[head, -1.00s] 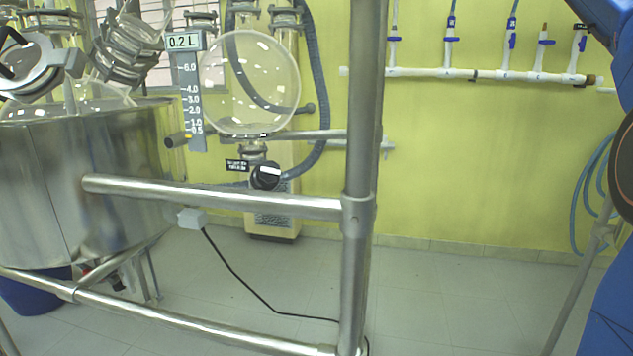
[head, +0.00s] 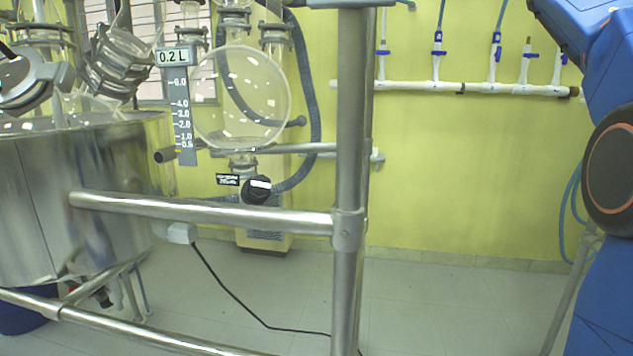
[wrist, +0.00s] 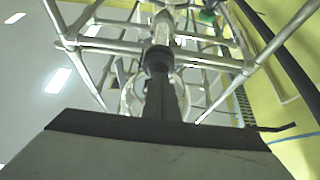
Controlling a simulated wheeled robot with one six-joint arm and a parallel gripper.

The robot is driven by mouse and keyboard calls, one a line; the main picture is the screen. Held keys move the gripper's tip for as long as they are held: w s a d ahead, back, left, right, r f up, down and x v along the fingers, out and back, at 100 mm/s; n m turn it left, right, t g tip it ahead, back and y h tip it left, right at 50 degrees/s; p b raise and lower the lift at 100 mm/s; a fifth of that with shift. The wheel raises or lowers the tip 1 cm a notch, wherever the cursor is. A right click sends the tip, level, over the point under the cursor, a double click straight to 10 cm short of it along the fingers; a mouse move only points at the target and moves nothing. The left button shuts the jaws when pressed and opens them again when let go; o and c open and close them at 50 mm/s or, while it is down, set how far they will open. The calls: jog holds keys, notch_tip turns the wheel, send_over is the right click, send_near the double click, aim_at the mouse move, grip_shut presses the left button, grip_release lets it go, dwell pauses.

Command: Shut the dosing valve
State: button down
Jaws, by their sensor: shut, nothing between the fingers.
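The dosing valve's black knob (head: 257,189) sits below the round glass vessel (head: 242,98) in the head view. Its white bar lies nearly level. A small black label is at its left. The vessel looks empty, and the display (head: 172,57) above its scale reads 0.2 L. My gripper (wrist: 158,60) shows only in the wrist view, with its dark fingers together and nothing between them.
A steel upright (head: 352,130) and a crossbar (head: 200,212) stand in front of the glassware. A large steel vessel (head: 70,200) is at the left. A white pipe with blue valves (head: 450,87) runs along the yellow wall. A black cable (head: 230,287) lies on the open floor.

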jog(key=shift+w+d+r, duration=0.15)
jog(key=shift+w, duration=0.5)
dwell(0.5)
jog(key=w+a, duration=0.1)
jog(key=a, duration=0.4)
jog(key=shift+w+a+f, duration=0.3)
jog(key=shift+a+f, duration=0.05)
jog(key=shift+a, duration=0.05)
dwell(0.4)
jog(key=s+d, duration=0.4)
jog(key=d, duration=0.1)
jog(key=shift+s+r, duration=0.25)
jog(key=shift+s, duration=0.15)
dwell(0.3)
